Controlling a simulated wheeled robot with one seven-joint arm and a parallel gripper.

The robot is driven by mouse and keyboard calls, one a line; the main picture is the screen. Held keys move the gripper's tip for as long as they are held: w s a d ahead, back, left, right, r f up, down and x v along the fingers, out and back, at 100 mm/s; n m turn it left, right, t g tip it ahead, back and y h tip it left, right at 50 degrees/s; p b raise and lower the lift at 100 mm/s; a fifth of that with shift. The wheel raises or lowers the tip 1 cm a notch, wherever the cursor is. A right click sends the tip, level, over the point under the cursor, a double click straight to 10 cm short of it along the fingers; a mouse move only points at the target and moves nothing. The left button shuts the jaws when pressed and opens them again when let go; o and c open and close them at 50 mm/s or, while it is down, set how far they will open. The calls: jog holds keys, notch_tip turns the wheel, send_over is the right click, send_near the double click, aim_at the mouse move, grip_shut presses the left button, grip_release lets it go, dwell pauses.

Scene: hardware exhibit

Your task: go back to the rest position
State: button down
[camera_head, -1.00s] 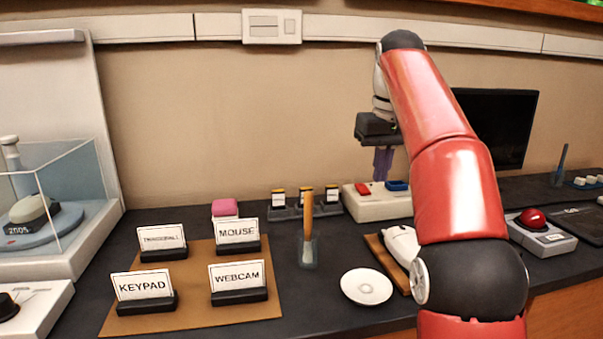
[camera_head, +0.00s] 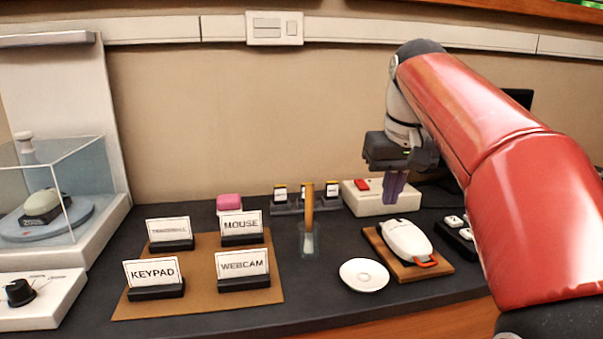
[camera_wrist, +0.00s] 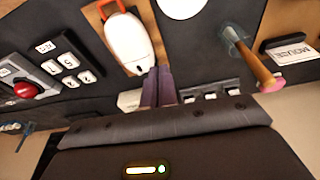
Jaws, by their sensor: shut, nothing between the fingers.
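My gripper (camera_head: 395,188) hangs from my red arm at the right of the head view, above the dark counter (camera_head: 330,290). Its purple fingers are together with nothing between them. They point down in front of the white box with a red switch (camera_head: 362,185) and cover part of it. In the wrist view the shut fingers (camera_wrist: 159,88) reach toward the white mouse (camera_wrist: 128,42), apart from anything I can make out. My arm hides the right part of the counter in the head view.
A white mouse (camera_head: 405,238) lies on a wooden board, with a white disc (camera_head: 364,275) beside it. A wooden-handled tool (camera_head: 309,205) stands upright. Label cards stand on a brown mat (camera_head: 205,300). A glass case (camera_head: 75,185) is at left. A red button (camera_wrist: 24,90) shows in the wrist view.

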jog(key=s+f+m+t, duration=0.1)
jog(key=s+f+t, duration=0.1)
jog(key=s+f, duration=1.9)
jog(key=shift+s+f+m+t, duration=0.25)
jog(key=shift+m+t, duration=0.05)
jog(key=shift+t, duration=0.1)
